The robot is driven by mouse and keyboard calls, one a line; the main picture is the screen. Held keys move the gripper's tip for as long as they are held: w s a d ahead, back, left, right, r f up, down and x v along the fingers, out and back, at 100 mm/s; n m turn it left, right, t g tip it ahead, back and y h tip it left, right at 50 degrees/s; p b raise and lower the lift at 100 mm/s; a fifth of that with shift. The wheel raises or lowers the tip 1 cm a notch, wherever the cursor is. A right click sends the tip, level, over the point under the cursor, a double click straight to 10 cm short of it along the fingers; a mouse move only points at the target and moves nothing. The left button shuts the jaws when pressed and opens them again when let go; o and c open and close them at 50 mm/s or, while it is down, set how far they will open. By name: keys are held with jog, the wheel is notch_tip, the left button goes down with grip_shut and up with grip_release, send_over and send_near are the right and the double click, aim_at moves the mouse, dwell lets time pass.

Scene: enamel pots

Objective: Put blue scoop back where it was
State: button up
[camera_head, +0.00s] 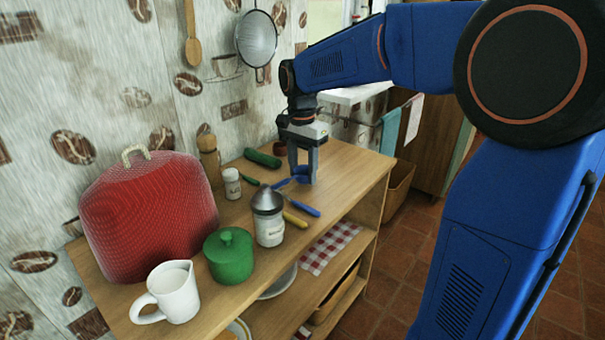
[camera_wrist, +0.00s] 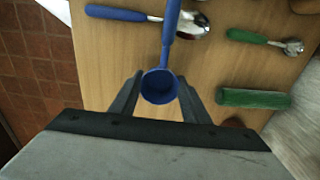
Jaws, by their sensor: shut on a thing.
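The blue scoop (camera_wrist: 160,86) is a small round cup with a long blue handle. In the wrist view its cup sits between the two fingers of my gripper (camera_wrist: 160,82), which is shut on it, and its handle points up the picture. In the head view my gripper (camera_head: 303,177) points down over the far part of the wooden counter. The scoop (camera_head: 302,171) shows there between the fingers, partly hidden by them. I cannot tell whether the scoop touches the counter.
A blue-handled spoon (camera_head: 306,209) and a yellow-handled utensil (camera_head: 294,219) lie nearby. A green roll-like object (camera_head: 262,158) and green-handled spoon (camera_wrist: 248,37) lie beyond. A white jar (camera_head: 269,230), green pot (camera_head: 229,260), white pitcher (camera_head: 174,292) and red cover (camera_head: 150,218) stand nearer.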

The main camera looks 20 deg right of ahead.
jog(key=shift+f, duration=0.5)
jog(key=shift+f, duration=0.1)
jog(key=o, duration=1.5)
notch_tip(320, 180, up, 12)
jog(key=shift+s, duration=0.15)
